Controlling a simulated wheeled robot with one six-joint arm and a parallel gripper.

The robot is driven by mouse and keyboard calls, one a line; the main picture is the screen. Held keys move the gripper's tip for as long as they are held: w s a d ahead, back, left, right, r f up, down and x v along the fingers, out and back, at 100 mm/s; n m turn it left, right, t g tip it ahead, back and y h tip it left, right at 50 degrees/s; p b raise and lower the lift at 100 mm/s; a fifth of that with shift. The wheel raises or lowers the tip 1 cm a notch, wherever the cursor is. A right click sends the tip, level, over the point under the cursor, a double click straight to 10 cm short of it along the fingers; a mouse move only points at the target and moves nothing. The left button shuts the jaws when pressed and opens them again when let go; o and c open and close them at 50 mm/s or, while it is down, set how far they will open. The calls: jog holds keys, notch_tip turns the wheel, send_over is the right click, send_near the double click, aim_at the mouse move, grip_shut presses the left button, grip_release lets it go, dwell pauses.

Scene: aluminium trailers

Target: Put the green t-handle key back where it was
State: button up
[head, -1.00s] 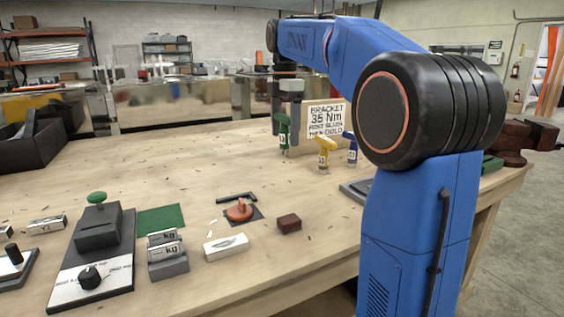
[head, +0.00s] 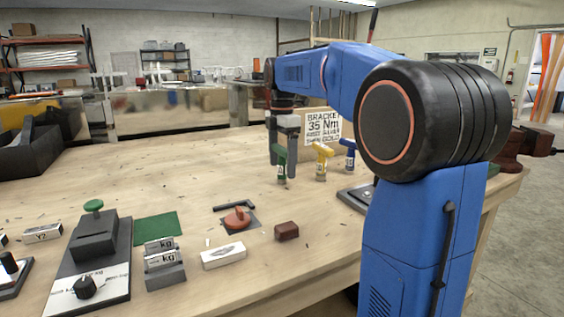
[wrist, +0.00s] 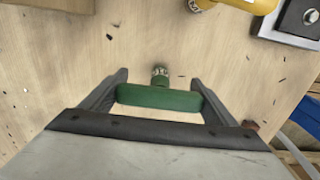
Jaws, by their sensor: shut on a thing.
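The green t-handle key (head: 281,162) is upright below my gripper (head: 283,156), with its tip close to the wooden table top. I cannot tell whether the tip touches the wood. In the wrist view, the green crossbar (wrist: 160,97) lies across between the two fingers of my gripper (wrist: 160,88), which is shut on it. The key's labelled lower end (wrist: 160,73) shows beyond the bar. A yellow t-handle key (head: 321,162) and a blue t-handle key (head: 348,155) stand to the right of the green one.
A sign reading "BRACKET 35 Nm" (head: 323,127) stands behind the keys. A grey plate (head: 355,197) lies to their right. Nearer are a red-brown block (head: 286,231), a white block (head: 223,256) and a green mat (head: 157,228). The table left of the keys is mostly clear.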

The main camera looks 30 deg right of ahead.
jog(key=o, duration=1.5)
notch_tip(320, 180, up, 12)
jog(key=shift+r, duration=0.1)
